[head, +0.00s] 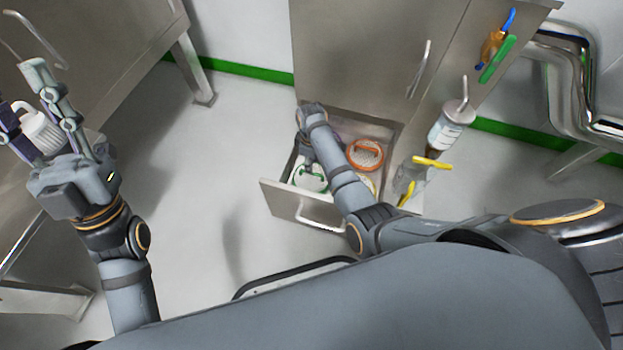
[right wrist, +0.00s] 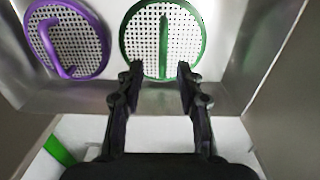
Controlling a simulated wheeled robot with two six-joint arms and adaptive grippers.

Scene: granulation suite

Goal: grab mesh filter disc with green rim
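The mesh filter disc with green rim (head: 310,177) lies in the open drawer. In the right wrist view the green-rimmed disc (right wrist: 183,42) is round, white and perforated, with an upright green handle bar across its middle. My right gripper (right wrist: 159,72) is open and empty. Its two fingertips are spread at the disc's lower edge, with the handle bar between and beyond them. In the head view my right arm reaches into the drawer and hides part of its contents. My left gripper (head: 22,92) is spread open at the left, with a white ribbed object (head: 40,130) showing between its fingers.
A purple-rimmed disc (right wrist: 68,42) lies beside the green one. An orange-rimmed disc (head: 366,153) shares the drawer (head: 283,203), whose metal walls are close. A bottle (head: 450,127) and yellow-handled item (head: 431,162) stand at right. Floor left of the drawer is clear.

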